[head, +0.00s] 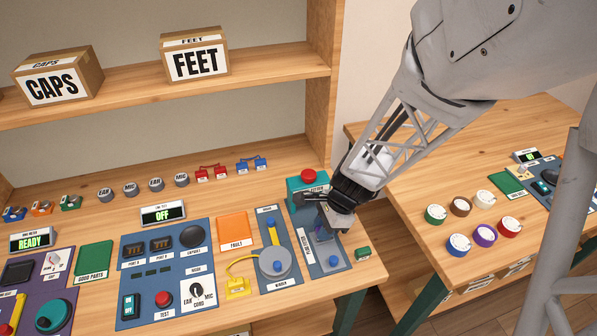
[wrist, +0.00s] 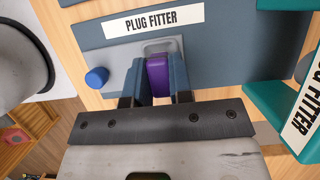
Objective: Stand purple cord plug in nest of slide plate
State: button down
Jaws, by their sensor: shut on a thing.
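The purple cord plug (wrist: 158,78) is upright between the two fingers of my gripper (wrist: 159,90) in the wrist view. The gripper is shut on it. The slide plate (wrist: 120,58) is a grey plate with a blue knob (wrist: 96,77) on the plug fitter panel. Its pale, rounded nest (wrist: 163,45) shows right at the plug's far end. The fingers and plug hide the rest of the nest, so I cannot tell whether the plug is seated. In the head view my gripper (head: 324,228) is low over the plug fitter, beyond its blue knob (head: 333,261).
A teal machine with a red button (head: 308,176) stands just behind my gripper. The winder (head: 275,262) with a yellow cord is to the left, and a small green block (head: 362,254) is to the right. A gap separates this bench from the right table (head: 420,190).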

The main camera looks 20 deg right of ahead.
jog(key=shift+f, duration=0.2)
jog(key=c, duration=1)
grip_release()
jog(key=v, duration=1.2)
jog(key=shift+r, duration=0.25)
jog(key=s+a+r+n+t+h, duration=0.1)
jog(key=s+a+r+n, duration=0.1)
jog(key=r+n, duration=0.3)
jog(key=s+a+r+n+h, duration=0.2)
jog(key=s+r+n, duration=0.2)
jog(key=n, duration=0.3)
jog(key=s+a+r+n+t+h, duration=0.1)
jog(key=s+a+r+n, duration=0.1)
jog(key=s+r+n, duration=0.2)
jog(key=shift+a+r+n+t+h, duration=0.15)
jog(key=shift+r+n, duration=0.3)
jog(key=shift+r, duration=0.1)
jog(key=shift+a+r+n+t+h, duration=0.15)
jog(key=shift+r+n, duration=0.3)
jog(key=shift+r, duration=0.1)
